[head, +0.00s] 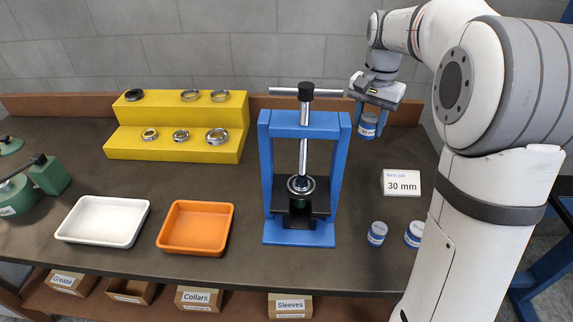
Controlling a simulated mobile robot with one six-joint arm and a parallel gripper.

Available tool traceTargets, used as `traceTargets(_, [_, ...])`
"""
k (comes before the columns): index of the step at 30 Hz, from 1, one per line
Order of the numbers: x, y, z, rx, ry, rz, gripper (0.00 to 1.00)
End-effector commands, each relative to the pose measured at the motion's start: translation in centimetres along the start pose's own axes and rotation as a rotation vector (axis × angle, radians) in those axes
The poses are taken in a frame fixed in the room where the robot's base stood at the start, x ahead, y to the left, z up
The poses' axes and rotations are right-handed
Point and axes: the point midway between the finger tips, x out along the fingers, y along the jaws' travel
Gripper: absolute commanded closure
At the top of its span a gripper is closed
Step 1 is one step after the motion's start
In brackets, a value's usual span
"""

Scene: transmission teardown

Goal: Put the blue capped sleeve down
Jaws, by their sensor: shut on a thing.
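My gripper (369,109) is at the right of the blue press, above the back right part of the bench. The sleeve hangs below the fingers and looks clear of the bench, though the gap is hard to judge.
The blue press (303,233) stands mid-bench. A "30 mm" card (401,183) is right of it. An orange tray (195,204), a white tray (103,198) and a yellow stepped stand (172,112) with several rings lie left. The bench between press and card is clear.

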Motion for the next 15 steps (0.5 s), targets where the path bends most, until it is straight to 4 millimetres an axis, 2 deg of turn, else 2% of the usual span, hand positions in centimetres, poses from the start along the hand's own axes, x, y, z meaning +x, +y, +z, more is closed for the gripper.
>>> traceTargets(2, [0.0,0.0,0.0,0.000,0.000,0.000,0.94])
traceTargets(5, [1.1,0.0,0.0,0.000,-0.003,0.001,0.94])
traceTargets(15, [9.7,0.0,0.1,-0.001,-0.004,0.002,0.94])
